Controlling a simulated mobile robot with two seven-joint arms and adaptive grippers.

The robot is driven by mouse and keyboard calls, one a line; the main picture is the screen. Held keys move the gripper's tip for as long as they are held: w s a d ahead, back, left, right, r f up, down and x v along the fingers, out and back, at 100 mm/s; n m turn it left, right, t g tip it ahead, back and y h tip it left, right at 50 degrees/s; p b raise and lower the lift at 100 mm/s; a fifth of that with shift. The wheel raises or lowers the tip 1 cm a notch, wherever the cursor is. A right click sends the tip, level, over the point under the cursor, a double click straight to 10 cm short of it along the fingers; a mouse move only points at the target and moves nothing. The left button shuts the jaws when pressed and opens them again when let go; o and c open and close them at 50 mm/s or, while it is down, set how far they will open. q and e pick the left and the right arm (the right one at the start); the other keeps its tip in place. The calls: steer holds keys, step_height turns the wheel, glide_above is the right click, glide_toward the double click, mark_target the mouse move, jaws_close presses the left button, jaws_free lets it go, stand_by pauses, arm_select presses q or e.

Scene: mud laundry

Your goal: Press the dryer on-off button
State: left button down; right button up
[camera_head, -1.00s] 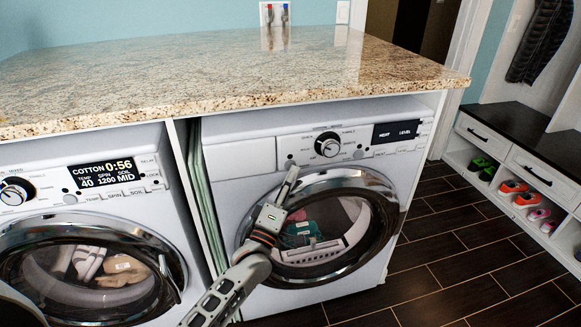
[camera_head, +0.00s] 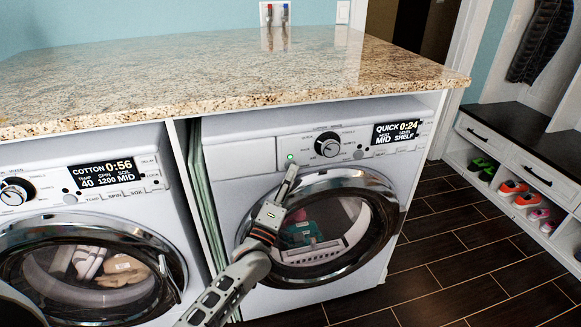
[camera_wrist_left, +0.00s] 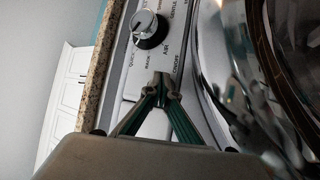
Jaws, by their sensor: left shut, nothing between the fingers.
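The dryer (camera_head: 236,185) is the white machine on the right under the counter. Its on-off button (camera_head: 290,157) is at the left of the control panel, with a green light lit there. The dryer display (camera_head: 397,133) reads QUICK 0:24, MID and SHELF. My left gripper (camera_head: 292,169) is shut and empty, its tips just below the green light; I cannot tell whether they touch the panel. In the left wrist view the shut fingertips (camera_wrist_left: 162,82) lie over the panel, near the dial (camera_wrist_left: 148,28). The button is not clear there. My right gripper is not in view.
A washer (camera_head: 192,262) with a lit COTTON 0:56 display stands at the left. A granite counter (camera_head: 220,70) overhangs both machines. The dryer's round door (camera_head: 388,225) is shut, just behind my left arm. Dark tiled floor is clear at the right, before a shoe bench (camera_head: 520,150).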

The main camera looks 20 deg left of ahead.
arm_select(q)
steer(key=shift+s+d+r, duration=0.15)
steer(key=shift+s+d, duration=0.05)
steer(key=shift+s, duration=0.15)
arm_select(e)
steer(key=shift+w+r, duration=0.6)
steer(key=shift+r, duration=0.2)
arm_select(q)
steer(key=shift+s+d, duration=0.1)
steer(key=s+d+p, duration=0.2)
steer(key=s, duration=0.1)
steer(key=s+d, duration=0.1)
steer(key=s, duration=0.1)
steer(key=shift+d+p, duration=0.15)
steer(key=shift+p, duration=0.25)
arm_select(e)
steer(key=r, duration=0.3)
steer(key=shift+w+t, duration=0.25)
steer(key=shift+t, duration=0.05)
